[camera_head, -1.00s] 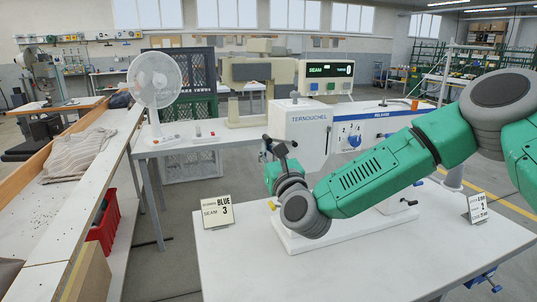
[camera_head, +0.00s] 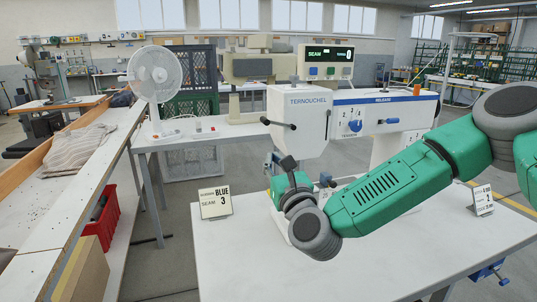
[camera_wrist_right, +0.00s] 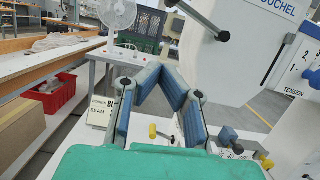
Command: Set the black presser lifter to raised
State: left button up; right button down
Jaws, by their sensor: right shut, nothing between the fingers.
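A black lever (camera_head: 278,124), which looks like the presser lifter, sticks out to the left from the white press head (camera_head: 305,140). It tilts slightly up toward its free end. In the right wrist view, its black rod (camera_wrist_right: 197,20) runs from the upper left down to a round hub on the head. My right gripper (camera_head: 288,163) is below the lever, apart from it, in front of the head. In the wrist view, the right gripper's blue-padded fingers (camera_wrist_right: 160,72) converge at the tips with nothing between them. My left gripper is not in view.
A BLUE 3 card (camera_head: 215,201) stands on the white table (camera_head: 250,265), whose front is clear.

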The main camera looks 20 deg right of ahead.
jog(key=v, duration=0.5)
jog(key=shift+s+a, duration=0.15)
jog(key=shift+a, duration=0.2)
jog(key=shift+d, duration=0.15)
